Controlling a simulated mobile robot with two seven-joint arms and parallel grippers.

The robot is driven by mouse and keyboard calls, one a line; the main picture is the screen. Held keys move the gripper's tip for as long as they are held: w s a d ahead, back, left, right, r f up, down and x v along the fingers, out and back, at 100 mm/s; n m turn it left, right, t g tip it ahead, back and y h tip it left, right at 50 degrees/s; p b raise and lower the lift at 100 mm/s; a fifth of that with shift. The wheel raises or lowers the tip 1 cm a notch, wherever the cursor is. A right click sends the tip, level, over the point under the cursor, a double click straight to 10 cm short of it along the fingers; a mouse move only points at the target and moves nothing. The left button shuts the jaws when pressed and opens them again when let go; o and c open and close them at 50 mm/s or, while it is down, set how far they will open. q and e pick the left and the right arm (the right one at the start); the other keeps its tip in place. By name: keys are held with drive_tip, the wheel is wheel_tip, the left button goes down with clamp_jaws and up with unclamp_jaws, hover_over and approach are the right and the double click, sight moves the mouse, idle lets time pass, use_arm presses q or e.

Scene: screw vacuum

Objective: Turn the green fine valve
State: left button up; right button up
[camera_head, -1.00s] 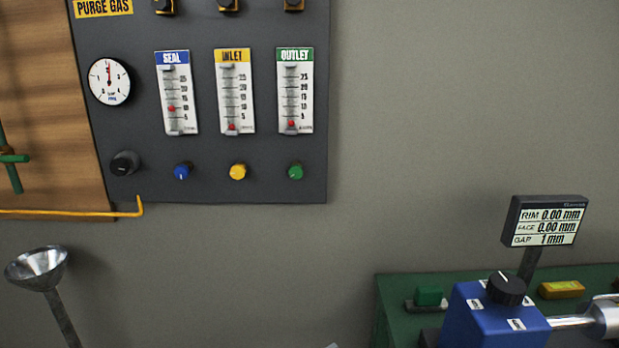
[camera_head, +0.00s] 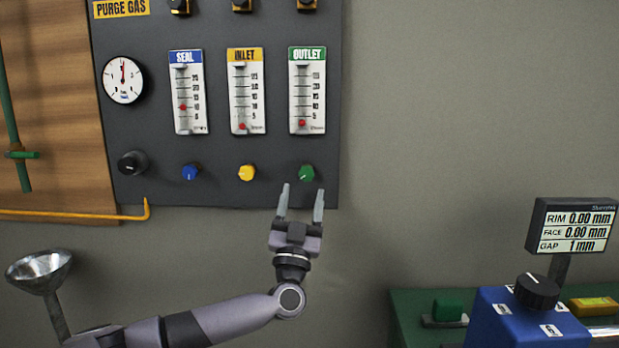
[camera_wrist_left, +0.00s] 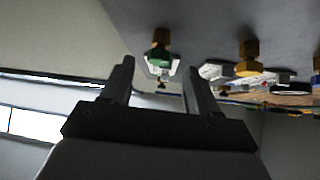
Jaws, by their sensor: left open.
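The green fine valve (camera_head: 307,173) is a small round knob at the lower right of the dark purge gas panel (camera_head: 220,188), under the OUTLET gauge (camera_head: 306,95). My left gripper (camera_head: 301,192) is open and empty, with its fingers pointing up just below the green knob in the head view. In the left wrist view the green valve (camera_wrist_left: 158,58) shows beyond and between the two open fingertips (camera_wrist_left: 158,72), apart from them. My right gripper is not in view.
A yellow knob (camera_head: 246,172) and a blue knob (camera_head: 190,172) sit left of the green one, with a black knob (camera_head: 132,163) further left. A yellow pipe (camera_head: 90,215) runs below the panel. A metal funnel (camera_head: 40,268) stands lower left. The wall right of the panel is clear.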

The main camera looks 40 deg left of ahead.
sight(306, 179)
use_arm(q)
drive_tip(key=shift+x, duration=3.05)
drive_tip(key=c, duration=1)
